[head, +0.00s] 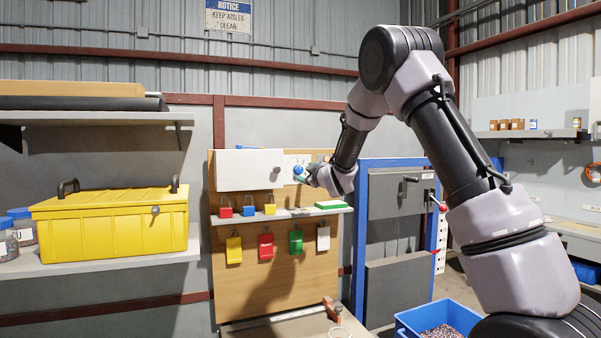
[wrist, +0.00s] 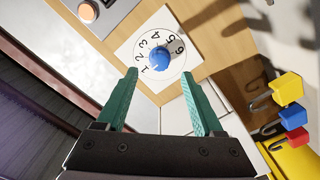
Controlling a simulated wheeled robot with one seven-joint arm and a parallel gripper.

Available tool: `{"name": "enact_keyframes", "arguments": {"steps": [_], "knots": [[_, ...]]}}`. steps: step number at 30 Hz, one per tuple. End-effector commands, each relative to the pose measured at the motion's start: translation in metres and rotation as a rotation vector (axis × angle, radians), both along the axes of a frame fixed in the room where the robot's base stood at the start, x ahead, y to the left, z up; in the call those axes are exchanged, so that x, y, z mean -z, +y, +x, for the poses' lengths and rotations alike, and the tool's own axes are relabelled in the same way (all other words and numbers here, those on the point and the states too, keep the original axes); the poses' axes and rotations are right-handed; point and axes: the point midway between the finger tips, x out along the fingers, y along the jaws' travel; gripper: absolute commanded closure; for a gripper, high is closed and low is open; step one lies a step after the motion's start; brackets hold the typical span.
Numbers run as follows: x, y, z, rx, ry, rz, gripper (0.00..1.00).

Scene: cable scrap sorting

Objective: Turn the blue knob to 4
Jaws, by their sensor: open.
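The blue knob (wrist: 159,58) sits at the centre of a white dial plate (wrist: 140,79) with numbers 1 to 6 around it. I cannot tell for sure which number its mark points to. The knob also shows in the head view (head: 298,170), on the wooden board just right of a white box. My gripper (wrist: 159,77) is open, its two green fingers apart and empty. In the wrist view the fingertips lie just below the knob, one to each side. In the head view my gripper (head: 309,178) is close to the dial and partly hides it.
Red, blue and yellow padlocks (head: 248,210) stand on a narrow shelf below the dial, with a green-and-white item (head: 329,204) to their right. Coloured tags hang beneath. A yellow toolbox (head: 115,222) is on the left shelf. A blue bin (head: 437,317) stands front right.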

Motion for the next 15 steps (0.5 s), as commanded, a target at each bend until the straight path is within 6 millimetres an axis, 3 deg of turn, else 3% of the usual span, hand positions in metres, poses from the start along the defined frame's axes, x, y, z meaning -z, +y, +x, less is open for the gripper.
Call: {"name": "enact_keyframes", "arguments": {"steps": [7, 15], "knots": [[0.001, 0.014, 0.042, -0.001, 0.001, 0.000, 0.31], [0.000, 0.019, 0.058, 0.000, 0.002, 0.001, 0.31]]}}
